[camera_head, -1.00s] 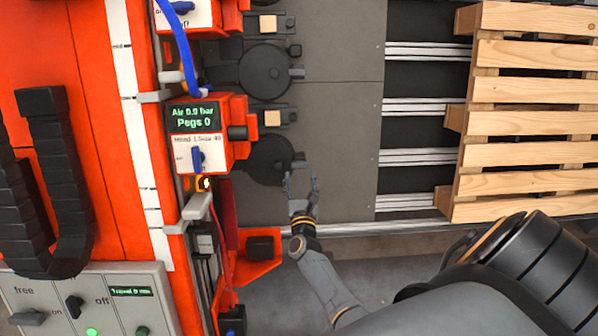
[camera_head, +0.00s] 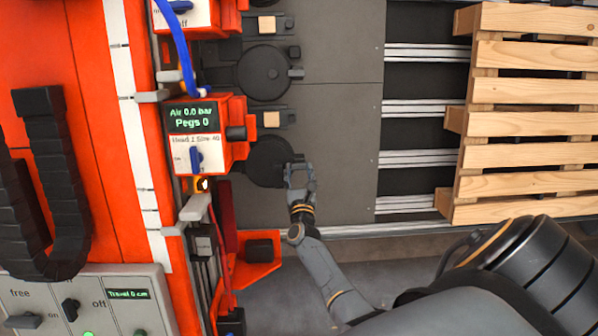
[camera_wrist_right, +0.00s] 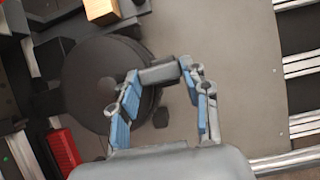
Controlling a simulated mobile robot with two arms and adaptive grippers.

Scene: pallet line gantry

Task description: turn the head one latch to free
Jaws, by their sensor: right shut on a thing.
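The head one unit (camera_head: 232,135) is an orange box labelled "Head 1 Size 40", with a display reading "Air 0.0 bar, Pegs 0" and a blue knob (camera_head: 196,158). Right of it is a round black disc (camera_head: 264,160), also in the right wrist view (camera_wrist_right: 95,85). A short grey lever (camera_wrist_right: 158,73), which looks like the latch, sticks out at the disc's edge. My right gripper (camera_head: 299,166) is at that edge, its blue-padded fingers (camera_wrist_right: 160,78) shut on the lever. The fingers hide much of the lever in the head view. My left gripper is out of view.
A similar disc (camera_head: 264,72) lies above. A wooden pallet (camera_head: 530,142) is at the right, beyond metal rails (camera_head: 415,157). A grey control panel (camera_head: 120,320) with "free", "on" and "off" labels stands lower left. The grey plate (camera_head: 340,150) is clear.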

